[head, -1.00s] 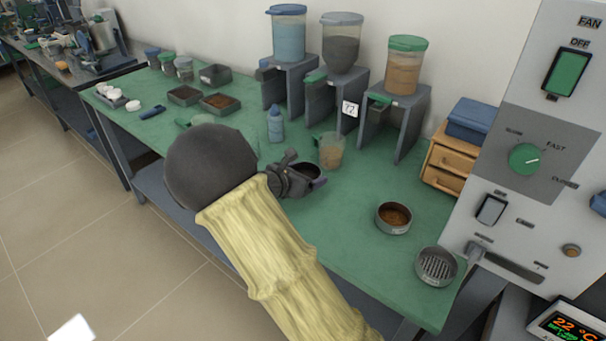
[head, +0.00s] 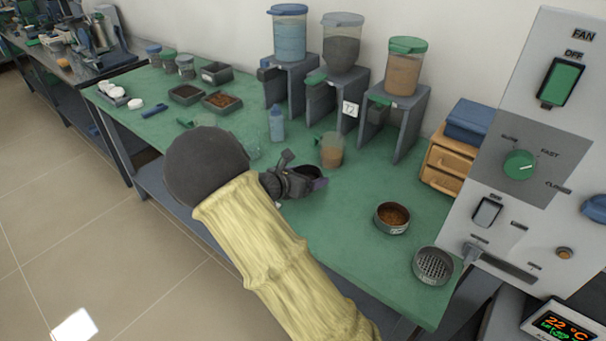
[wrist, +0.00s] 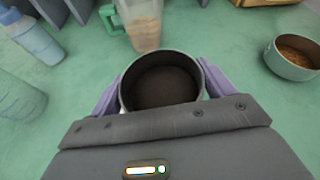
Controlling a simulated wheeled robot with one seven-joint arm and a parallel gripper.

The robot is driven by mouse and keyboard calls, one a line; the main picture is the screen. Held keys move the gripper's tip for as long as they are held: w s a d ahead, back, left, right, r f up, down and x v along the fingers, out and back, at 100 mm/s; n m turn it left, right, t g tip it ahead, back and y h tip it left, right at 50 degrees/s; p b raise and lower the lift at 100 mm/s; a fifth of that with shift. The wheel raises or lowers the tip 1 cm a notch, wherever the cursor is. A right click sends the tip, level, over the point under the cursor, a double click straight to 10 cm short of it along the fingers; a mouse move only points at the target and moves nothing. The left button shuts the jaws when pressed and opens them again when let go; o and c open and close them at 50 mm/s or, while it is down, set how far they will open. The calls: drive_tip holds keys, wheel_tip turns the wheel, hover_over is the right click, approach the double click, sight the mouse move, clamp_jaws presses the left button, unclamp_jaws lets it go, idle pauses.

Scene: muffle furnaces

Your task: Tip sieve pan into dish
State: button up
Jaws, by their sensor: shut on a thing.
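My gripper (head: 300,183) is shut on a round grey metal pan (wrist: 165,85), its purple fingertips pressed on both sides of the rim. The pan is above the green bench, roughly level. Its inside looks dark brown; I cannot tell whether it holds a thin layer or is bare. In the head view the held pan (head: 311,172) is partly hidden by my gripper. A round tin with brown grains (head: 392,218) stands to the right, also in the wrist view (wrist: 292,60). A round pan with a slotted bottom (head: 434,265) sits near the bench's right end. I cannot tell which vessel is the dish.
A jug with tan contents (head: 332,150) stands just behind my gripper. A blue bottle (head: 277,124) and a clear beaker (head: 250,146) are to its left. Hopper stands (head: 397,120) line the back. Bench (head: 350,235) is clear between the held pan and the tin.

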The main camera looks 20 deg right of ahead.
drive_tip(key=shift+r+p, duration=0.15)
drive_tip(key=shift+p, duration=0.45)
drive_tip(key=shift+r+n+g+h+p, duration=0.5)
drive_tip(key=shift+n+p, duration=0.5)
drive_tip(key=shift+p, duration=2.85)
drive_tip(key=shift+w+a+r+n+g+h+p, duration=0.15)
drive_tip(key=shift+n+p, duration=0.2)
drive_tip(key=shift+p, duration=0.65)
drive_tip(key=shift+d+r+n+g+h+p, duration=0.1)
drive_tip(key=shift+n+g+h+p, duration=0.15)
drive_tip(key=shift+p, duration=0.7)
drive_tip(key=shift+w+a+r+n+g+h+p, duration=0.1)
drive_tip(key=shift+n+p, duration=0.3)
drive_tip(key=shift+p, duration=0.6)
drive_tip(key=shift+f, duration=0.1)
drive_tip(key=shift+n+p, duration=0.3)
drive_tip(key=shift+p, duration=0.25)
drive_tip(key=shift+w+a+n+g+h+p, duration=0.15)
drive_tip(key=shift+n+g+h+p, duration=0.15)
drive_tip(key=shift+n+h+p, duration=0.15)
drive_tip(key=shift+w+r+n+p, duration=0.15)
drive_tip(key=shift+r+n+p, duration=0.1)
drive_tip(key=shift+n+p, duration=0.2)
drive_tip(key=shift+h, duration=0.25)
drive_tip(key=shift+a, duration=0.1)
